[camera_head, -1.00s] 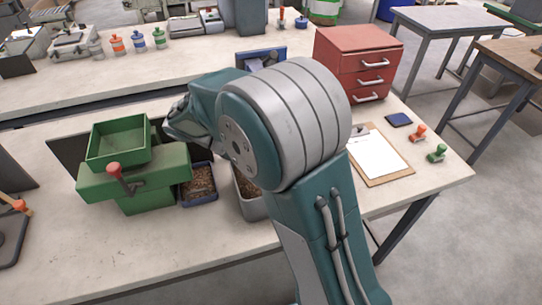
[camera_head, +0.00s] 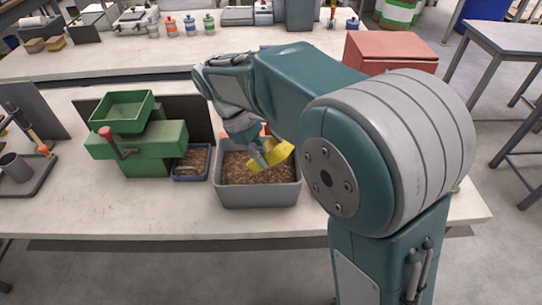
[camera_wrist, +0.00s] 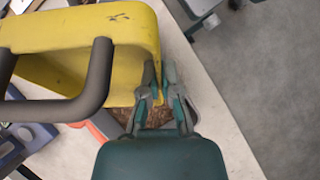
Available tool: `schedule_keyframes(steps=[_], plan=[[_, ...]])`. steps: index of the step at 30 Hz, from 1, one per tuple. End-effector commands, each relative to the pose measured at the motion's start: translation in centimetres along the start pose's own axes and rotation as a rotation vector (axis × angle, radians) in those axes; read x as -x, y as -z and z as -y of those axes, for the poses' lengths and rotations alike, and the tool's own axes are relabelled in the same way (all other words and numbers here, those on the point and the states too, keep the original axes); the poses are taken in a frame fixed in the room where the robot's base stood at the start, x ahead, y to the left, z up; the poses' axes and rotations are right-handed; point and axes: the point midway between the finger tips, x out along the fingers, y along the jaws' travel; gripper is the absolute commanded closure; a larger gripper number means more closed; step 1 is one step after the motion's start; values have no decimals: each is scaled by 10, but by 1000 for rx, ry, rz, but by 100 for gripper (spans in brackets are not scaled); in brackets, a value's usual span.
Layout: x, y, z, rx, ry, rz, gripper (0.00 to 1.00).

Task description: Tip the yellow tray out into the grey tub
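The yellow tray (camera_head: 272,156) is held tilted over the grey tub (camera_head: 257,196) in the head view. In the wrist view the tray (camera_wrist: 130,35) fills the upper left, with a dark bar handle across it. My gripper (camera_head: 264,158) is at the tray's edge; in the wrist view its two fingers (camera_wrist: 162,92) close on either side of the tray's wall. The tub holds brown pellets. The tray's inside is mostly out of sight, so I cannot tell whether pellets are in it.
A small blue tray of pellets (camera_head: 192,163) stands left of the tub, beside the green machine (camera_head: 140,140). A red drawer cabinet (camera_head: 385,52) stands behind my arm. The bench front (camera_head: 150,210) is clear. My arm hides the right side.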

Motion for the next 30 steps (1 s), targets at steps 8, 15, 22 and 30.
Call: schedule_keyframes(steps=[8, 15, 22, 30], plan=[[-19, -20, -2, -5, 2, -236, 100], [-41, -38, -3, -10, 5, -461, 100], [-63, -52, -2, -14, 2, -662, 100], [-72, -57, -2, -8, 2, -746, 100]])
